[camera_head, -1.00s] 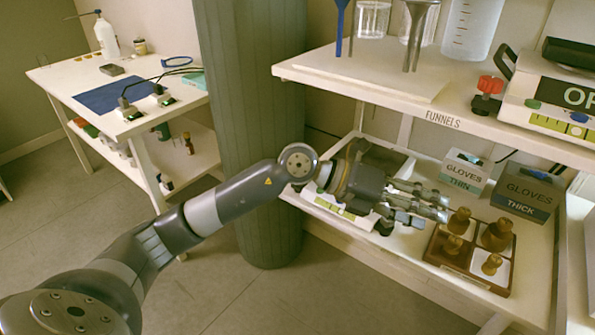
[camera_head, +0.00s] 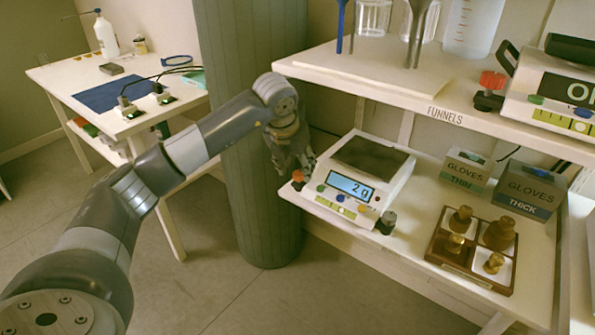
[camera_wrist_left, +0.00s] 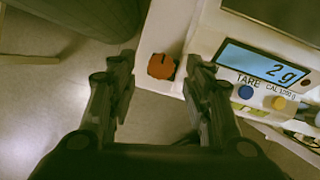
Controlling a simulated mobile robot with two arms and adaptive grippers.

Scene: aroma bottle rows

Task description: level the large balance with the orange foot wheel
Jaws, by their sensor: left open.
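The large balance (camera_head: 372,172) stands on the lower shelf. Its lit display reads 2 g, and a green strip with small round marks lies below it. The orange foot wheel (camera_head: 298,176) is at its front left corner; a dark foot wheel (camera_head: 386,221) is at its front right corner. In the left wrist view the orange wheel (camera_wrist_left: 162,66) shows a dark notch and lies just beyond and between the fingertips. My left gripper (camera_head: 293,160) is open, pointing down over that corner. Whether a finger touches the wheel I cannot tell. My right gripper is not in view.
Right of the balance stand a wooden tray of brass weights (camera_head: 470,272) and two glove boxes (camera_head: 528,190). The upper shelf (camera_head: 400,92) overhangs behind, holding another balance (camera_head: 560,95) with a red knob. A grey-green pillar (camera_head: 262,225) stands close behind my left arm.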

